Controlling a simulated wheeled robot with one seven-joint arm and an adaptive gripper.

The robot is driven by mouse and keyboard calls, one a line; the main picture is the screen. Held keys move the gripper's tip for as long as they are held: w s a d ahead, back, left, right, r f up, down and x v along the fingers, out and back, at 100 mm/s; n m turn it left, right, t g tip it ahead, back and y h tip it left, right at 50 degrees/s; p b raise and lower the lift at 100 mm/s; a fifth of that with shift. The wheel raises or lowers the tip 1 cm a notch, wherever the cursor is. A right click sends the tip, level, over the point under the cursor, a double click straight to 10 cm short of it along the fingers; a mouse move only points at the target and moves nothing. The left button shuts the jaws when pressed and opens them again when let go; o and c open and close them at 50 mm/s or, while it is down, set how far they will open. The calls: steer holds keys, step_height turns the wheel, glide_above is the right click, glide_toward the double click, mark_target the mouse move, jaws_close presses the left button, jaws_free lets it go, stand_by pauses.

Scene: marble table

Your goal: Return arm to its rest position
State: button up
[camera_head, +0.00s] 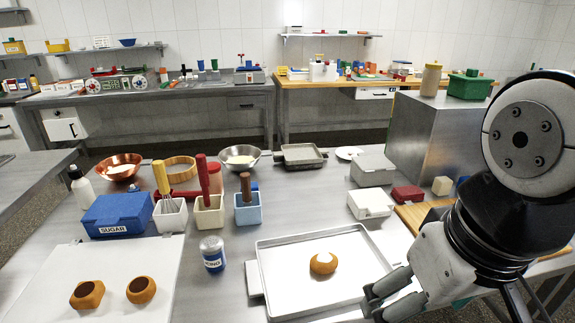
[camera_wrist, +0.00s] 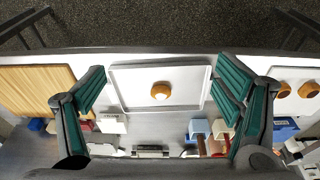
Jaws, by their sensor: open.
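My gripper (camera_head: 388,290) is at the lower right of the head view, over the right part of a white-grey tray (camera_head: 285,302). In the wrist view its two green-padded fingers (camera_wrist: 160,105) are spread wide apart with nothing between them. A brown pastry with a white top (camera_head: 323,263) lies on the tray, to the left of the gripper and apart from it. The pastry also shows in the wrist view (camera_wrist: 161,90), well beyond the fingers. My arm comes in from the right edge of the head view.
A wooden board (camera_head: 415,215) and a steel block (camera_head: 432,140) are at right.

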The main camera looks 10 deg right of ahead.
steer(key=shift+s+a, duration=0.1)
steer(key=shift+s, duration=0.35)
step_height(320, 180, up, 8)
steer(key=t+p, duration=0.1)
steer(key=p, duration=0.6)
steer(key=shift+r+t, duration=0.25)
steer(key=shift+t, duration=0.15)
